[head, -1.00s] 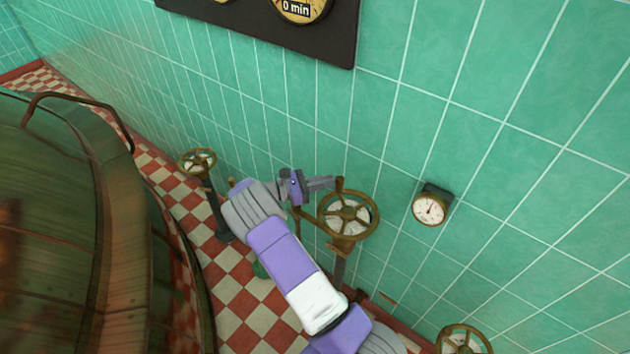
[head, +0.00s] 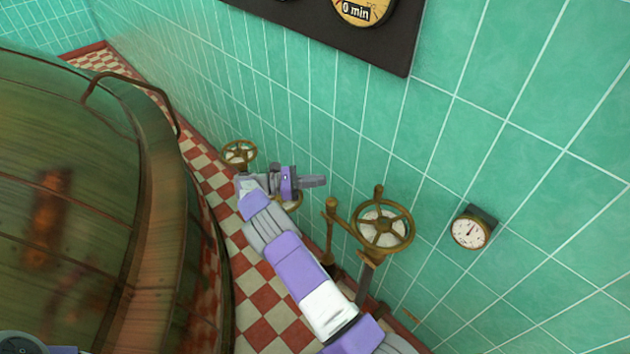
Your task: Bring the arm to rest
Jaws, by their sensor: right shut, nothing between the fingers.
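My right arm (head: 300,275) reaches up from the bottom of the head view. Its gripper (head: 318,181) is shut and empty, with the fingers pointing right. It is apart from the nearest brass handwheel (head: 399,237), up and left of it in the picture. The wheel has a pale centre and an upright handle knob (head: 378,192). My left gripper is not in view.
Another handwheel (head: 239,152) stands further back; one is partly hidden behind my gripper. A gauge (head: 470,231) and dark timer panel (head: 385,52) are on the green tiled wall.

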